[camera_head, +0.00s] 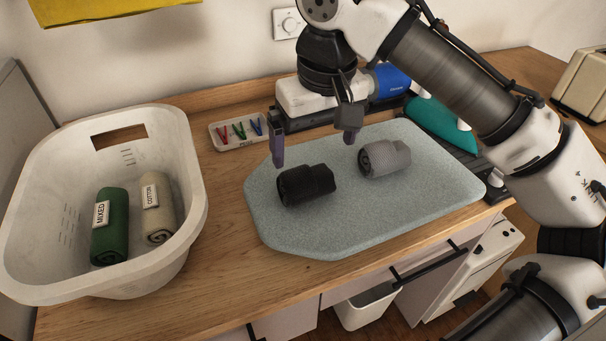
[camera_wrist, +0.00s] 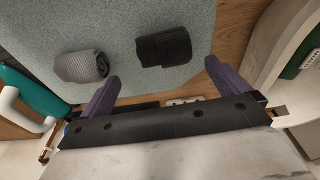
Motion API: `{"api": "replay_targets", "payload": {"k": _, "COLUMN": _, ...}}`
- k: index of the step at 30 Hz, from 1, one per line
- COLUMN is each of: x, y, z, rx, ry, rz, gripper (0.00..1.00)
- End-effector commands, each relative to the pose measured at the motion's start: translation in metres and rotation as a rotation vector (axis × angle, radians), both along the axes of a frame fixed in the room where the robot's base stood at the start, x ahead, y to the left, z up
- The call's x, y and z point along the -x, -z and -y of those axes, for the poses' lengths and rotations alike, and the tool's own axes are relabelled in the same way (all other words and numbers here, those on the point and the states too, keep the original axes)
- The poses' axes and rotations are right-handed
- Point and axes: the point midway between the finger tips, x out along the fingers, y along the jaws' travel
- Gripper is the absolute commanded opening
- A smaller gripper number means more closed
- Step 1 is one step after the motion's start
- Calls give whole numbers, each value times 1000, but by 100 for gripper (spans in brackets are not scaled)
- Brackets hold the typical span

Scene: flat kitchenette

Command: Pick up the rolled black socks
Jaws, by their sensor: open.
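The rolled black socks (camera_head: 306,185) lie on a light blue-grey mat (camera_head: 330,230) on the wooden counter. A rolled grey pair (camera_head: 384,158) lies on the same mat, to the right of the black pair and apart from it. My gripper (camera_head: 313,150) is open and empty above the back of the mat, with its fingers wide apart. In the wrist view the black socks (camera_wrist: 164,47) lie ahead of the gap between my fingertips (camera_wrist: 163,72), and the grey pair (camera_wrist: 82,66) is ahead of the left finger. Neither pair appears gripped.
A white basket (camera_head: 185,225) at the left holds a green roll (camera_head: 110,228) labelled MIXED and a beige roll (camera_head: 158,207) labelled COTTON. A small tray of coloured clips (camera_head: 238,133) sits behind the mat. A teal iron-like object (camera_head: 440,125) stands at the mat's back right.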

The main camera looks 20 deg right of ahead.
Motion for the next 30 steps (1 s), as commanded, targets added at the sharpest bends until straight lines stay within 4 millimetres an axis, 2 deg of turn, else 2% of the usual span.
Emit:
{"api": "replay_targets", "payload": {"k": 6, "x": -5, "y": 33, "z": 0, "rx": 1, "ry": 0, "rz": -1, "gripper": 100}}
{"api": "replay_targets", "payload": {"k": 13, "x": -9, "y": 49, "z": -3, "rx": 1, "ry": -1, "rz": 0, "gripper": 100}}
{"api": "replay_targets", "payload": {"k": 21, "x": -18, "y": 85, "z": -6, "rx": 1, "ry": 1, "rz": 0, "gripper": 100}}
{"api": "replay_targets", "payload": {"k": 30, "x": -20, "y": 92, "z": -7, "rx": 1, "ry": 1, "rz": 2, "gripper": 100}}
